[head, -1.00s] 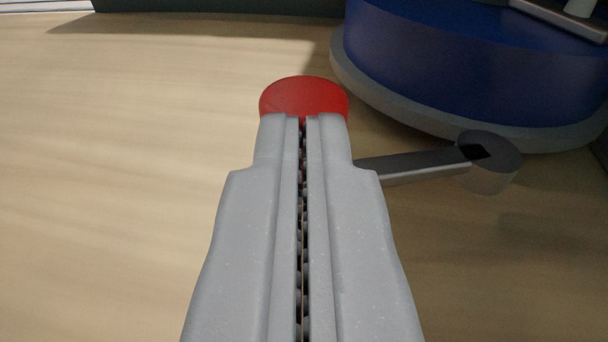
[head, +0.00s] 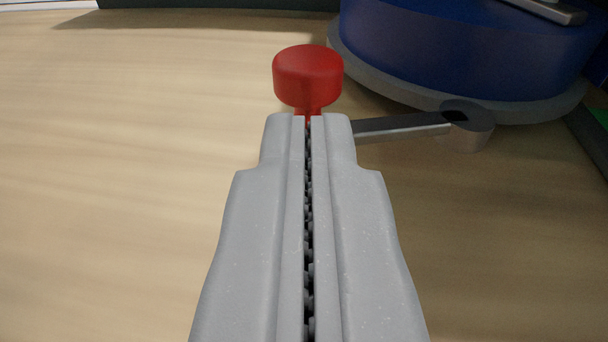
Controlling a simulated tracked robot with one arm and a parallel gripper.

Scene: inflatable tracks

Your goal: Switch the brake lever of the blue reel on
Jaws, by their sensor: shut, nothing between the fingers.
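The blue reel (head: 430,50) stands at the upper right on a grey round base. The brake lever (head: 405,128) is a dark metal bar that runs left from a round pivot (head: 466,126) beside the reel's base. A red knob (head: 308,78) on a short red stem shows just beyond my fingertips, at the lever's left end. My gripper (head: 308,118) is shut and empty, pointing at the knob from the near side. My fingertips hide the lever's left end and the foot of the stem. I cannot tell whether they touch it.
The wooden surface (head: 130,160) is clear on the left. A dark edge (head: 220,5) runs along the back. A grey metal part (head: 548,10) sits over the reel at the top right. A dark object with a green part (head: 590,130) is at the right edge.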

